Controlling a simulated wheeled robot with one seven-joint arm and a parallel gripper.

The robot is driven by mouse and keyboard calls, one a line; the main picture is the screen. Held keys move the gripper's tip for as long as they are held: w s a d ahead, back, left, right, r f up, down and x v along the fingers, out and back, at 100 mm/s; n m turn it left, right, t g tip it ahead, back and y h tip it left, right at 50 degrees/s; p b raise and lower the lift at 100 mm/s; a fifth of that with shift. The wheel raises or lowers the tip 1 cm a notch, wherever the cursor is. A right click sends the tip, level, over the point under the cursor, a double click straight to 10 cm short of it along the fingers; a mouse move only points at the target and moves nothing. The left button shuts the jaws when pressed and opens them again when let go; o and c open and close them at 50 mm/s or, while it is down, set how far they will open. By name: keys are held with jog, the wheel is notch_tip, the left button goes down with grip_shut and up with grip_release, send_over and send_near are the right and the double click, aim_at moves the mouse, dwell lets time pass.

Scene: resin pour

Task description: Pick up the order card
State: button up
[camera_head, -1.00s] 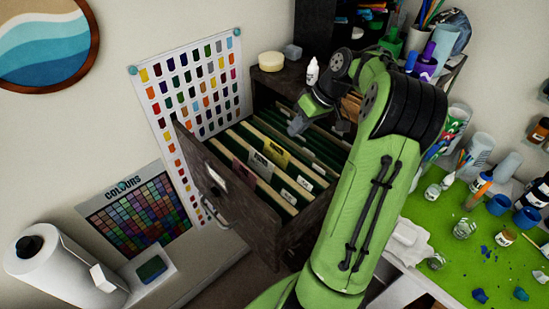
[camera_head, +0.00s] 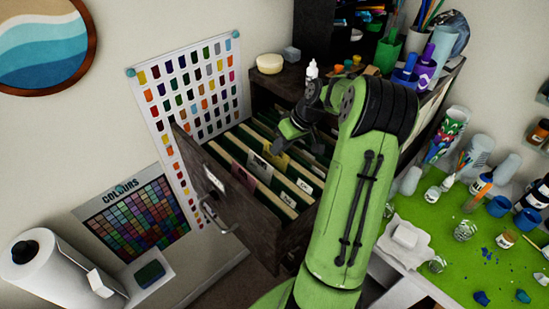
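The drawer (camera_head: 262,226) stands pulled open, filled with green hanging files and tan dividers with white labels. A yellow card (camera_head: 277,158) stands among the files near the middle, and a dark reddish card (camera_head: 243,176) stands nearer the drawer front. I cannot tell which piece, if any, is the order card. My gripper (camera_head: 284,140) is over the drawer, pointing down close to the yellow card and partly covering the files there. Its fingers are dark and small, and I cannot tell whether they are apart or touch anything. My arm hides the drawer's right side.
A small white bottle (camera_head: 311,75), a cream round tub (camera_head: 270,64) and a grey block (camera_head: 291,54) stand on the cabinet top, close to my arm. A green work mat (camera_head: 455,235) with jars and cups lies at right. The drawer handle (camera_head: 215,217) juts out front.

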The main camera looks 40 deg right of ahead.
grip_shut()
